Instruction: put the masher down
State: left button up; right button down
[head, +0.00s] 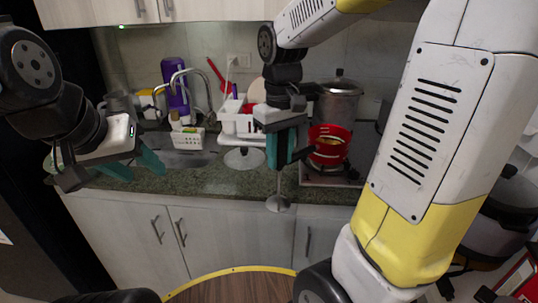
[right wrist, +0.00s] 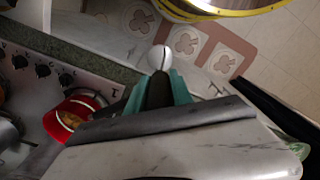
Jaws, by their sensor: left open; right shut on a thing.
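The masher (head: 279,201) hangs from my right gripper (head: 281,163). Its thin shaft points down and its round grey foot is in front of the cabinet doors, just past the counter's front edge. In the right wrist view the foot shows as a pale disc (right wrist: 160,57) beyond the teal fingers (right wrist: 160,92). My right gripper is shut on it; the handle is mostly hidden by the fingers. My left gripper (head: 134,169) is open and empty, at the left over the front of the counter, near the sink.
The green stone counter (head: 220,182) has a bare strip along its front. A glass lid (head: 243,160), a white dish rack (head: 236,120) and the sink (head: 190,158) lie to the left.

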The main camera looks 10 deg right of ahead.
jog(key=shift+w+a+m, duration=0.1)
jog(key=shift+a+m, duration=0.2)
jog(key=shift+a, duration=0.25)
jog(key=shift+w+a, duration=0.15)
jog(key=shift+w, duration=0.1)
jog(key=w+d+f, duration=0.2)
jog(key=w, duration=0.5)
jog(key=w+d+f, duration=0.2)
jog(key=w, duration=0.6)
jog(key=shift+d+f, duration=0.15)
jog(key=shift+f, duration=0.35)
jog(key=c, duration=1.1)
grip_release()
jog(key=shift+f, duration=0.1)
